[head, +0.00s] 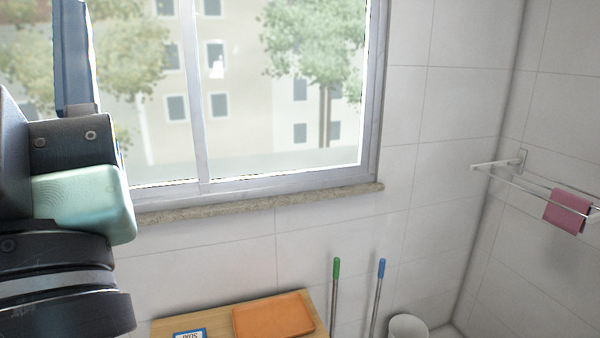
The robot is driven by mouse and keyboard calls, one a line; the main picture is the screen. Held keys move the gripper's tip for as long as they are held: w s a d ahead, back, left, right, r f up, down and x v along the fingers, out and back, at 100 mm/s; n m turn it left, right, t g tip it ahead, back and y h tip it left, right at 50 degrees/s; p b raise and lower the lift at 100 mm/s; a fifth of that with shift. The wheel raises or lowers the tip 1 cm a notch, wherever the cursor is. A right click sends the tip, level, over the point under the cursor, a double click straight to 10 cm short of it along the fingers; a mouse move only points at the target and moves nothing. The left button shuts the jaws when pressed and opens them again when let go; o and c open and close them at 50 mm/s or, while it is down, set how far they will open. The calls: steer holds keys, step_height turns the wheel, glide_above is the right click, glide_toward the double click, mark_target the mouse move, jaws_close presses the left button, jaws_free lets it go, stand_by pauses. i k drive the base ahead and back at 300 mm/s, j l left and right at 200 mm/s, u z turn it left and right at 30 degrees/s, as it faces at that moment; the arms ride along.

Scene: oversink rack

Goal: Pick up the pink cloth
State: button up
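The pink cloth (568,211) hangs folded over the bars of a white wall rack (515,180) at the far right of the head view. Its right end is close to the picture's edge. Part of my arm fills the left edge of the view, well away from the cloth. My gripper's fingertips cannot be made out clearly, so I cannot tell whether it is open or shut.
A wooden table (170,326) at the bottom holds an orange tray (273,315) and a blue-edged sign (188,334). A green-topped pole (336,285) and a blue-topped pole (379,285) lean beside a white bin (408,327). A window with a stone sill (290,205) is behind.

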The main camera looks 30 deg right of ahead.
mark_target(570, 222)
steer(key=z, duration=0.5)
steer(key=i+j+z, duration=0.1)
steer(key=z, duration=0.85)
steer(key=j+z, duration=0.15)
steer(key=z, duration=0.35)
steer(key=j+z, duration=0.1)
steer(key=z, duration=0.35)
steer(key=i, duration=0.05)
